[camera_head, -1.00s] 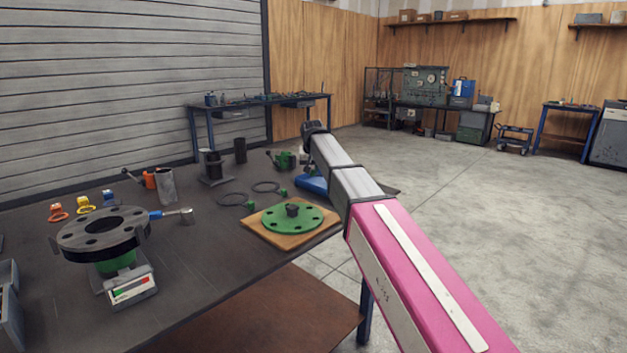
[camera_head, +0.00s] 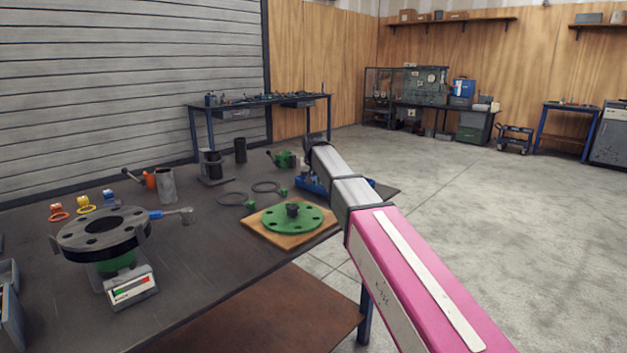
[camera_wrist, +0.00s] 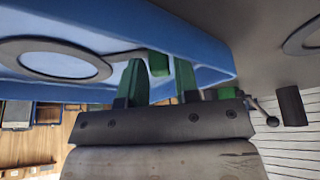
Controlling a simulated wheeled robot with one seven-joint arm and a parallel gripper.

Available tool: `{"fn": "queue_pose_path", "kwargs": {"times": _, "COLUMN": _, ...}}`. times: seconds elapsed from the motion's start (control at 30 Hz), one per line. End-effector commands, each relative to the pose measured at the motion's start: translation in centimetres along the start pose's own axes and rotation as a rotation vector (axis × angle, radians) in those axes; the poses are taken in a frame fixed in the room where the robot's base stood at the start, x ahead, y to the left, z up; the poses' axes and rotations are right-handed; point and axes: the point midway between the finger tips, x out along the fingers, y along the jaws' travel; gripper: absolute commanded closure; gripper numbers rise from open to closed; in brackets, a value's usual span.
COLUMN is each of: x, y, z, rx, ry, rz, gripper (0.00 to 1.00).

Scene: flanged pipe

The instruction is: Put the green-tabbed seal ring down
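A dark seal ring (camera_wrist: 55,60) lies in the blue tray (camera_wrist: 205,42) in the wrist view. Its green tab (camera_wrist: 158,64) sits between the two green fingers of my gripper (camera_wrist: 160,72). The fingers stand apart on either side of the tab, with a narrow gap showing at least on the right. In the head view the blue tray (camera_head: 312,188) shows at the table's far right corner, partly behind my arm. My fingers and the ring in the tray are hidden there.
Two dark rings with green tabs, one nearer (camera_head: 233,199) and one farther (camera_head: 266,187), lie on the table. A green flange (camera_head: 292,219) sits on a wooden board in front of the tray. A black flange (camera_head: 102,232) stands at left.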

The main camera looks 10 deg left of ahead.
Motion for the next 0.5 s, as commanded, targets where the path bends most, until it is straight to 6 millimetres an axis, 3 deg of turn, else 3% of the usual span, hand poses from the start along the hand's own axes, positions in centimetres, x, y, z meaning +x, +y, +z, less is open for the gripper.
{"fn": "queue_pose_path", "kwargs": {"times": 0.27, "x": -0.6, "y": 0.0, "z": -0.1, "rx": 0.000, "ry": 0.001, "rz": 0.000, "gripper": 0.71}}
{"fn": "queue_pose_path", "kwargs": {"times": 0.5, "x": -4.3, "y": 0.0, "z": -0.1, "rx": 0.000, "ry": 0.003, "rz": -0.001, "gripper": 0.71}}
